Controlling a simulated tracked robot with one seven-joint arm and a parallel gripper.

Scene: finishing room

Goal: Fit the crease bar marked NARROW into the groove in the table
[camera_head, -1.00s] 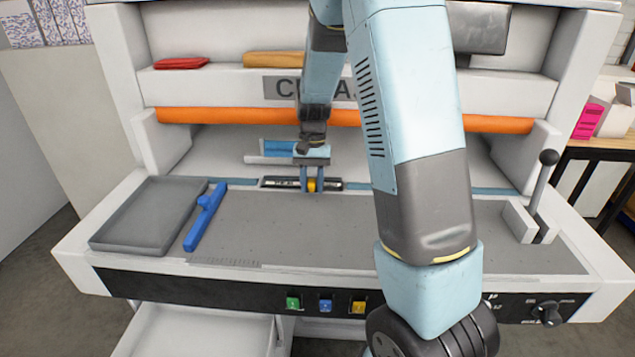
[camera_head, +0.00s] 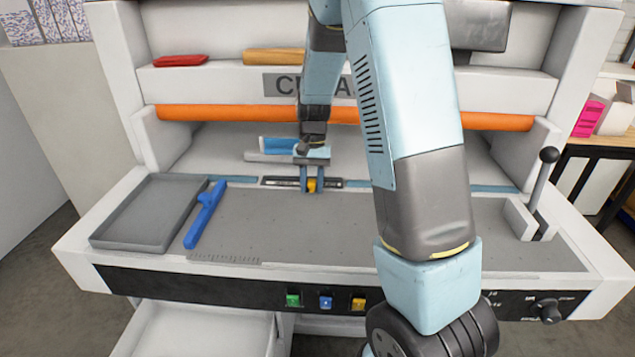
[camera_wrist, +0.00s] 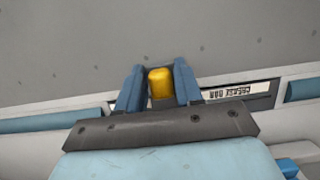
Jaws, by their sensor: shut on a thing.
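My gripper (camera_head: 311,184) is shut on the yellow knob (camera_head: 312,185) of a dark crease bar (camera_head: 282,182) at the back of the table. In the wrist view the two blue fingers (camera_wrist: 160,78) stand on either side of the knob (camera_wrist: 160,88). The fingers and wrist hide part of the groove, so full seating cannot be told.
A grey tray (camera_head: 128,243) and a blue handled tool (camera_head: 205,214) lie at the left. A lever (camera_head: 543,180) stands at the right. An orange bar (camera_head: 230,115) spans the machine above the back. The middle of the grey tabletop is clear.

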